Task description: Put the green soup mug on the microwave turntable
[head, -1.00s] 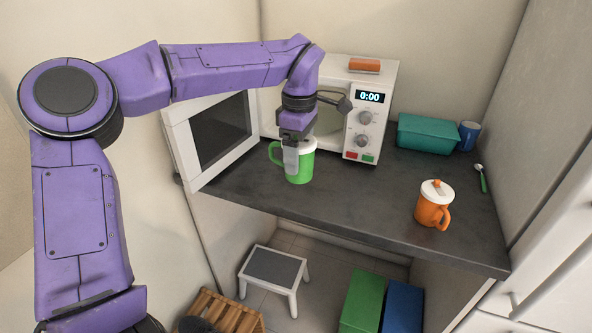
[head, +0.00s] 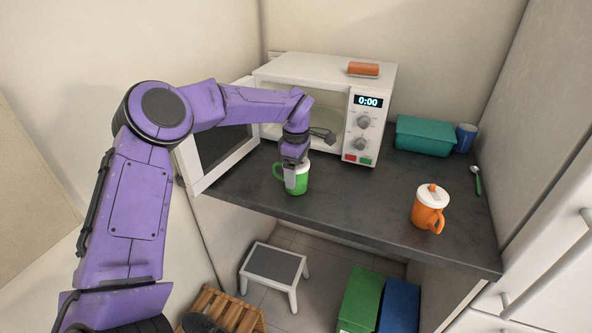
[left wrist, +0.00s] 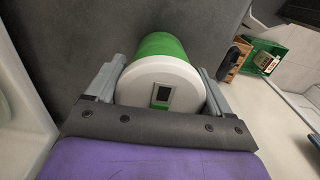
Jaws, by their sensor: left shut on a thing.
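The green soup mug (head: 300,183) has a white lid and a handle on its left side. My left gripper (head: 296,176) is shut on it from above, in front of the microwave (head: 335,80). In the left wrist view the mug's white lid (left wrist: 160,85) sits between the two fingers (left wrist: 160,95). I cannot tell whether the mug's base touches the counter. The microwave door (head: 222,150) stands open to the left. The microwave's inside is partly hidden behind my left arm, and the turntable (head: 322,120) shows only in part. My right gripper is not in view.
An orange lidded mug (head: 428,212) stands on the dark counter (head: 350,205) at the right. A teal box (head: 423,136), a blue cup (head: 466,138) and a green-handled spoon (head: 477,180) are at the back right. An orange item (head: 363,69) lies on the microwave.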

